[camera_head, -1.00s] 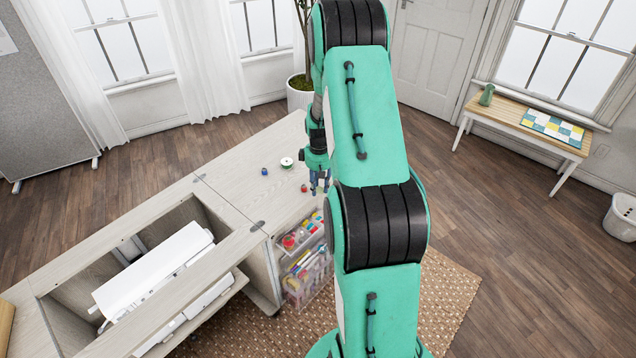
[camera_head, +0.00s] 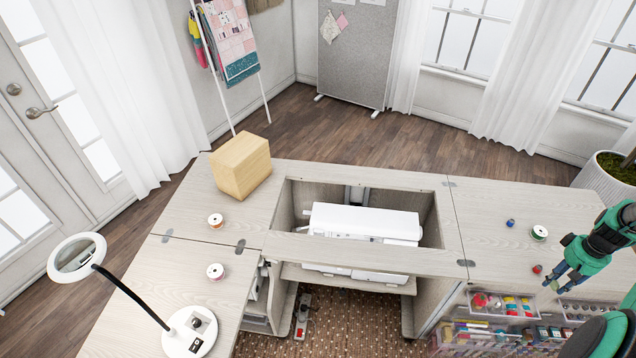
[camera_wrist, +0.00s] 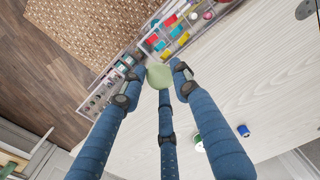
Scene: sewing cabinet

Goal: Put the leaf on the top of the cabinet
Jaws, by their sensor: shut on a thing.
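The sewing cabinet's pale wood top (camera_head: 490,195) spans the head view, with an open well around a white sewing machine (camera_head: 362,222). My gripper (camera_head: 553,282) is at the right, close to the front edge of the right-hand top. In the wrist view its blue fingers are closed around a small pale green thing (camera_wrist: 159,76) at the fingertips. The fingers hide part of it, and I cannot tell whether it is the leaf. No other leaf shape is clear in view.
A red spool (camera_head: 537,269), a blue spool (camera_head: 510,222) and a green-and-white spool (camera_head: 539,233) stand near my gripper. Clear bins (camera_head: 500,305) hang at the cabinet's front. A wooden block (camera_head: 240,165) and a lamp (camera_head: 77,257) stand left. Bare top lies around the spools.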

